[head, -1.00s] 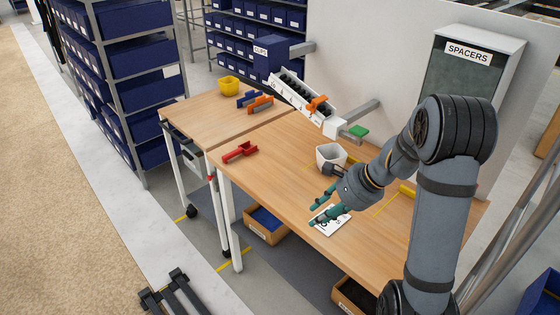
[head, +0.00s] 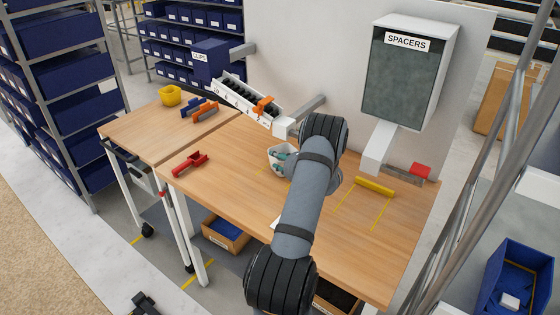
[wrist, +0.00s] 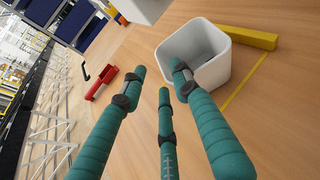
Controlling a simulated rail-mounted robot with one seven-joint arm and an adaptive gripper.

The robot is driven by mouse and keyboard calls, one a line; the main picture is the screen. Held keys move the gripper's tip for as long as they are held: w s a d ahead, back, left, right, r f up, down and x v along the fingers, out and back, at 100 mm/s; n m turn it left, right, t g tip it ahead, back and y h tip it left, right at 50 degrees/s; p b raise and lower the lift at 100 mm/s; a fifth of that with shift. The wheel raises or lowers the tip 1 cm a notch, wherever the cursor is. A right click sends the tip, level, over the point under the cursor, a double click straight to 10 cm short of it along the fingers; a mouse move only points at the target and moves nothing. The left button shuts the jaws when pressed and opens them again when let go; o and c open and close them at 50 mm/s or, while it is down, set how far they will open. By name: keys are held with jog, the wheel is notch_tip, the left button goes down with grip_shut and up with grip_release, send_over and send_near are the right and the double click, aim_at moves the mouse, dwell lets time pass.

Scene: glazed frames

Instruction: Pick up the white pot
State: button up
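The white pot (head: 273,153) stands upright on the wooden table (head: 235,195), partly hidden behind my arm in the head view. In the wrist view the pot (wrist: 191,76) is right of centre with its square, rounded mouth open and a grey inside. My gripper (wrist: 161,80) has three teal fingers, spread apart with nothing between them. The right finger's tip overlaps the pot's near left wall in the wrist view; I cannot tell if it touches. In the head view a bit of my gripper (head: 284,157) shows at the pot, mostly covered by my arm.
A yellow bar (head: 375,186) lies right of the pot, with yellow lines on the table. A red piece (head: 190,163) lies to the left. A white chute (head: 245,103) with an orange clip reaches over the table behind the pot. The SPACERS dispenser (head: 412,70) hangs behind right.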

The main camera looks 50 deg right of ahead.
jog(key=p+x, duration=0.1)
jog(key=x, duration=0.4)
jog(key=shift+w+f, duration=0.15)
jog(key=shift+w, duration=0.2)
jog(key=shift+c, duration=1.1)
grip_shut()
